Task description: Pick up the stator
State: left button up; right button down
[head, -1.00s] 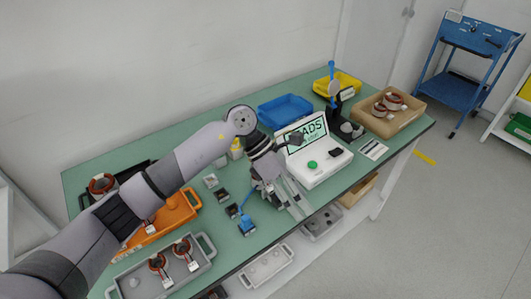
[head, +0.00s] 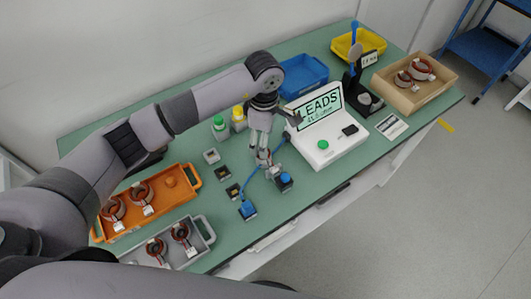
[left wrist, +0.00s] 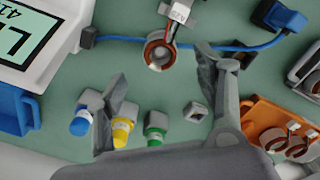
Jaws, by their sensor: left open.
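A stator (left wrist: 158,54), a copper-red ring with a pale core and a white tag, lies on the green table in the left wrist view. In the head view a small part of what looks like this stator (head: 264,158) shows under my left gripper (head: 261,148), mostly hidden. Other stators lie in the orange tray (head: 172,207), the grey tray (head: 200,254) and the cardboard box (head: 436,97). My right gripper is out of view.
The white tester (head: 330,150) with its LEADS screen stands right of my gripper. A blue cable (left wrist: 232,48) runs close by, with blue-topped blocks (head: 247,209) near the front edge. Capped bottles (left wrist: 123,130) and small blocks stand around. Blue bin (head: 303,88) is behind.

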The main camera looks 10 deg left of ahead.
aim_at(267, 161)
pick_arm(q)
jog(key=shift+f, duration=0.8)
jog(key=f+p, duration=0.2)
jog(key=f, duration=0.2)
jog(key=shift+a+f+p, duration=0.25)
jog(key=shift+f+p, duration=0.15)
jog(key=shift+f, duration=0.3)
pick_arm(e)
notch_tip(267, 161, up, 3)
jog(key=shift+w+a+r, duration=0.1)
pick_arm(q)
jog(key=shift+c, duration=0.3)
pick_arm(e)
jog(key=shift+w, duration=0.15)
pick_arm(q)
jog(key=shift+c, duration=1.3)
jog(key=c, duration=1)
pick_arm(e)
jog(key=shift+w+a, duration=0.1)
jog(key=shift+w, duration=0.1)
pick_arm(q)
jog(key=shift+r, duration=0.1)
jog(key=shift+c, duration=0.2)
